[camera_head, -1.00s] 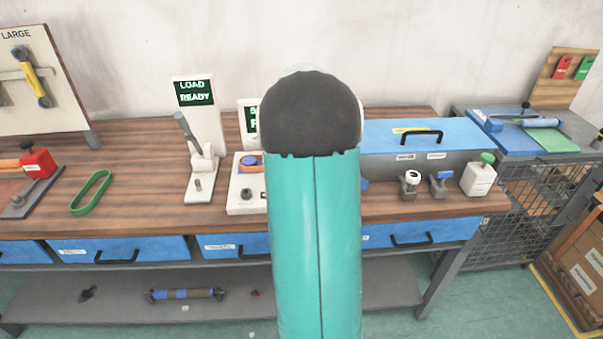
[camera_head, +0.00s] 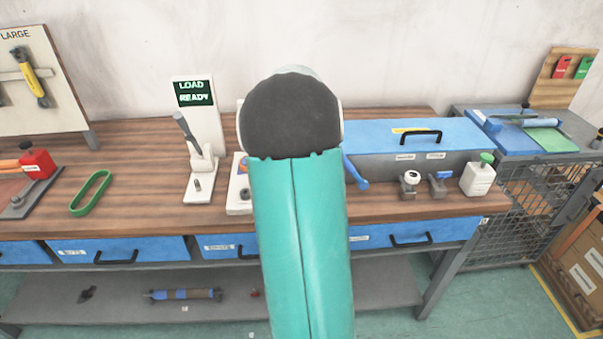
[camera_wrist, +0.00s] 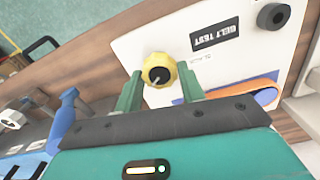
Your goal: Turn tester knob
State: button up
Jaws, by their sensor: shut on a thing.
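In the wrist view, the tester knob (camera_wrist: 152,67) is a yellow scalloped dial with a black centre and a pale pointer mark. It sits on the tester's white panel (camera_wrist: 165,33), beside a dark "BELT TEST" label (camera_wrist: 214,36). My gripper (camera_wrist: 161,79) has one green finger on each side of the knob and is shut on it. The fingertips' exact contact is partly hidden. In the head view, my arm covers the gripper, the knob and most of the tester (camera_head: 238,197); only its left edge shows.
An orange belt on a blue part (camera_wrist: 250,93) and a black round post (camera_wrist: 273,16) are on the panel. A blue-handled tool (camera_head: 355,172) stands right of my arm. A load stand (camera_head: 207,125) reading "LOAD READY" is left; a blue-lidded box (camera_head: 380,137) is right.

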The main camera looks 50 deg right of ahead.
jog(key=shift+r, duration=0.1)
dwell(0.3)
jog(key=o, duration=1)
notch_tip(320, 180, up, 14)
jog(key=shift+f, duration=0.15)
